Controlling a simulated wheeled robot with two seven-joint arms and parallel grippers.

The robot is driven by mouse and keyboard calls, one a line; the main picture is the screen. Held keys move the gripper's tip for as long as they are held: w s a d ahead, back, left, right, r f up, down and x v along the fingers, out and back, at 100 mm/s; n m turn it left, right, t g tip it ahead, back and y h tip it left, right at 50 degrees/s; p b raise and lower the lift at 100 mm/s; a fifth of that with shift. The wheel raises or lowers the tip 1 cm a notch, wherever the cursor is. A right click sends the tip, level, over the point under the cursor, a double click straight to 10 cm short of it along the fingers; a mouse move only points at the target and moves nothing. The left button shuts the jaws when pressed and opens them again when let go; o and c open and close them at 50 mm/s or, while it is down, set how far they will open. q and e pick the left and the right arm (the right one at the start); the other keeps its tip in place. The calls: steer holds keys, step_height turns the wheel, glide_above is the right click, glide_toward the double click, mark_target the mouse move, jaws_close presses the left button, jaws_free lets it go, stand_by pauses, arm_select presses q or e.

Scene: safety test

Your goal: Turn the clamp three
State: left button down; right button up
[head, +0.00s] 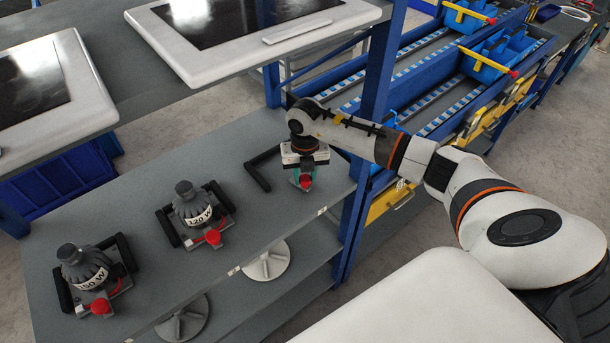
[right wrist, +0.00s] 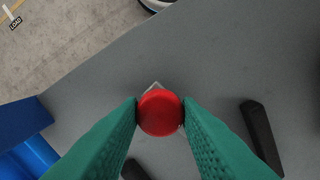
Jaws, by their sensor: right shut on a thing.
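My right gripper (head: 304,184) points down at the clamp at the right end of the grey bench. In the right wrist view its two green fingers close from both sides on a round red knob (right wrist: 160,112). A black bar (head: 258,172) of this clamp shows beside the gripper, and a dark bar also shows in the right wrist view (right wrist: 262,138). The rest of this clamp is mostly hidden. The middle clamp, with its red knob (head: 213,237), holds a grey item (head: 192,204) marked 120 W. The left clamp, with its red knob (head: 100,307), holds a similar item (head: 83,267). My left gripper is not in view.
A blue post (head: 372,110) stands close to my right forearm. An upper shelf with a framed dark panel (head: 250,20) overhangs the back of the bench. Blue bins (head: 490,50) stand on racks behind. The grey bench top (head: 150,270) is bare between the clamps.

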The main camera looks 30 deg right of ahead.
mark_target(305, 178)
steer(key=shift+r+m, duration=0.1)
steer(key=shift+m, duration=1.3)
steer(key=shift+w, duration=0.1)
steer(key=o, duration=1)
steer(key=shift+c, duration=0.2)
steer(key=shift+r+b, duration=0.4)
step_height(305, 178, up, 11)
steer(key=b, duration=0.3)
